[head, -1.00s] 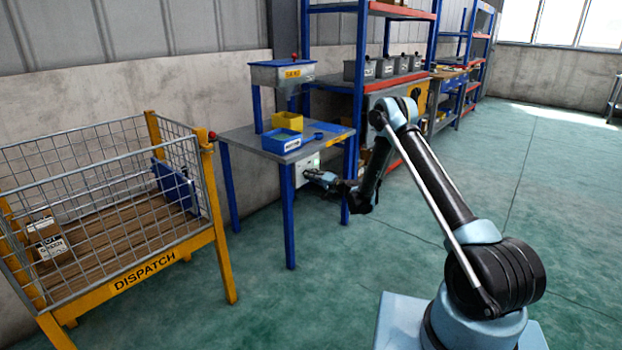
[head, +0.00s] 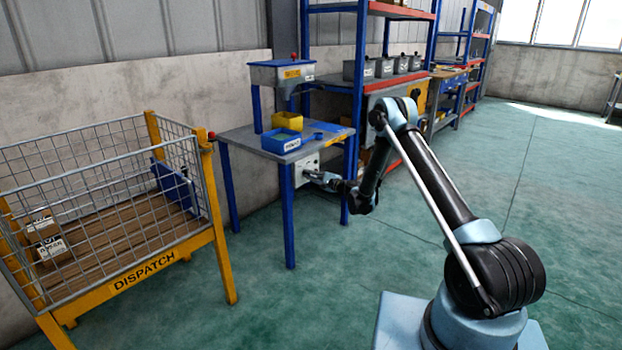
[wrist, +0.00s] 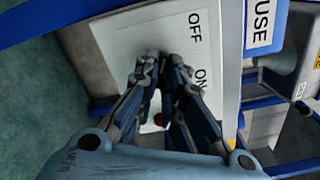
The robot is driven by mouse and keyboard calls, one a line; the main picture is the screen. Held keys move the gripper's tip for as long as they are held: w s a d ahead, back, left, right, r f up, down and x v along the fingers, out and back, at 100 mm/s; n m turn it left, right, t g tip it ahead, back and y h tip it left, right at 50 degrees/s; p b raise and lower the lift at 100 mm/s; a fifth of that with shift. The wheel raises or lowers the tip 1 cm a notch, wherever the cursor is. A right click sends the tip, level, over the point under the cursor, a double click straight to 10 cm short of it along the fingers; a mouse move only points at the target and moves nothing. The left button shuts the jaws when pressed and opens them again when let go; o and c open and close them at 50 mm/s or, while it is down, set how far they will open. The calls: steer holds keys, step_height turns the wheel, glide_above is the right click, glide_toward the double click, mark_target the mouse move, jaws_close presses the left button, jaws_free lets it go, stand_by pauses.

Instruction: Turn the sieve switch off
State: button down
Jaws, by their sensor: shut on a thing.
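The sieve switch panel (head: 305,167) is a pale box under the edge of the blue-legged table. In the wrist view its white plate (wrist: 124,40) carries the words OFF and ON, with OFF beyond my fingertips and ON beside my right finger. My gripper (head: 311,176) reaches the panel from the right. In the wrist view its fingers (wrist: 162,66) are shut on the switch knob, which they mostly hide. A small dark red spot (wrist: 158,119) shows between the fingers. The grey sieve (head: 281,74) stands above the table on blue posts.
The yellow-framed DISPATCH cage (head: 160,270) with cartons is at left. A blue and red shelf rack (head: 358,95) stands behind. The green floor in front is clear.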

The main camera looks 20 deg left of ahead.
steer(key=shift+w+f+m, duration=0.1)
steer(key=shift+m, duration=2.1)
steer(key=c, duration=1.7)
jaws_free()
steer(key=v, duration=1.2)
